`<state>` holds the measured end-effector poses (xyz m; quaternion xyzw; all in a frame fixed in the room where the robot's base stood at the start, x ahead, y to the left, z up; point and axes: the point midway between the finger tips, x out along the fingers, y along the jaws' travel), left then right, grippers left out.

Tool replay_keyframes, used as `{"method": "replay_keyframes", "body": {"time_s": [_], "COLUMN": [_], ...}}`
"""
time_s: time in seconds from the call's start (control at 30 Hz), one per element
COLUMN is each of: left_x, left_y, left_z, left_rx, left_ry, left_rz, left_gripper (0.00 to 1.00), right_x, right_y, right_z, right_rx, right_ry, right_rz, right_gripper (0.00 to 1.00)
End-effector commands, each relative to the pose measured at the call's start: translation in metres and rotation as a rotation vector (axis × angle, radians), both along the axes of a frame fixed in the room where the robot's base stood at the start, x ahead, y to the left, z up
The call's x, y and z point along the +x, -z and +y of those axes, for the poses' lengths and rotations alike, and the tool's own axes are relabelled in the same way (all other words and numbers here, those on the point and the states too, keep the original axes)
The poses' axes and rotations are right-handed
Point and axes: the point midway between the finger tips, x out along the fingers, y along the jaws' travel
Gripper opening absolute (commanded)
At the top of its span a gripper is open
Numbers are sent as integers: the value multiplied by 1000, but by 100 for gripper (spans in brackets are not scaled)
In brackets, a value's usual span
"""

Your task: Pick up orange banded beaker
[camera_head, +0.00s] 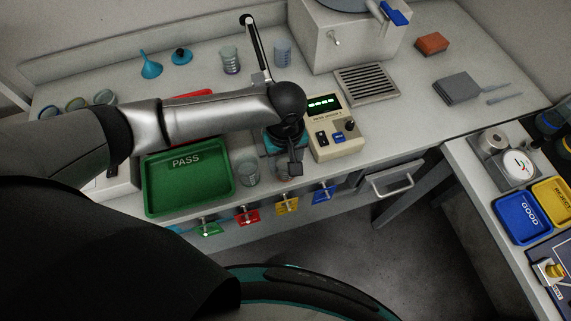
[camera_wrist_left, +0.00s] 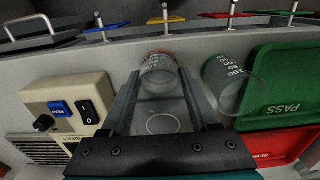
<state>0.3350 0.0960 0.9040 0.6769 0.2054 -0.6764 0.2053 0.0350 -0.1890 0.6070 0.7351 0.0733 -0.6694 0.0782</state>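The fingers are apart, and I cannot see firm contact with the glass. In the head view the left gripper (camera_head: 285,158) hangs over the front of the counter and partly hides this beaker (camera_head: 283,173). A second clear beaker (camera_head: 248,173) with white marks stands to its left; it also shows in the wrist view (camera_wrist_left: 235,84). My right gripper is not in view.
A green PASS tray (camera_head: 188,183) lies left of the beakers, with a red tray (camera_wrist_left: 268,146) behind it. A beige control box (camera_head: 334,135) stands close on the right. Coloured tags (camera_head: 286,204) hang along the front edge. Other beakers (camera_head: 230,60) stand at the back.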

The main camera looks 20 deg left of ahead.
Motion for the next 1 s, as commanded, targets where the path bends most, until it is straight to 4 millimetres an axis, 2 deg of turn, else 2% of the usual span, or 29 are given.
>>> {"method": "replay_keyframes", "body": {"time_s": [0.07,0.5,1.0], "left_x": [0,0,0], "left_y": [0,0,-6], "left_z": [0,0,0], "left_rx": [0,0,-2], "left_ry": [0,0,0], "left_rz": [0,0,-1], "left_gripper": [51,2,0], "right_x": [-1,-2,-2], "right_y": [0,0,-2], "right_z": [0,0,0], "right_rx": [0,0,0], "right_ry": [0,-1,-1], "right_rz": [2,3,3], "right_gripper": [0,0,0]}}
